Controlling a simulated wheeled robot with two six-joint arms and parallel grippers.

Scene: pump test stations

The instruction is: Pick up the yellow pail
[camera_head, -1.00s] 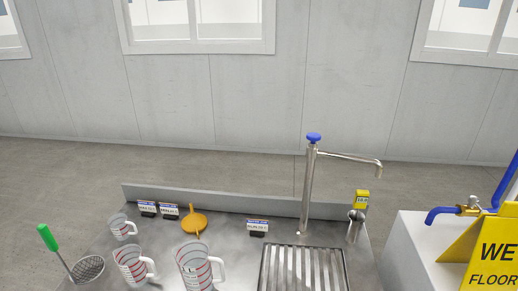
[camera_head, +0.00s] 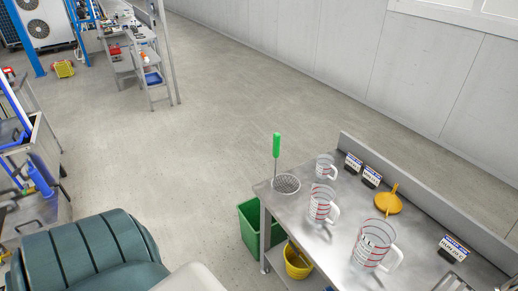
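The yellow pail (camera_head: 297,262) stands low under the near left end of the steel table, beside a green bin. Its upper rim and a thin handle show; the table's edge and leg area hide part of it. Neither of my grippers is in the head view, so I cannot see how they stand relative to the pail.
The steel table (camera_head: 290,212) at the right carries clear measuring jugs (camera_head: 373,246), a green-handled strainer (camera_head: 286,183) and an orange funnel (camera_head: 388,202). The green bin (camera_head: 250,229) stands under its left end. A teal ribbed object (camera_head: 85,255) fills the bottom left. Floor beyond is open.

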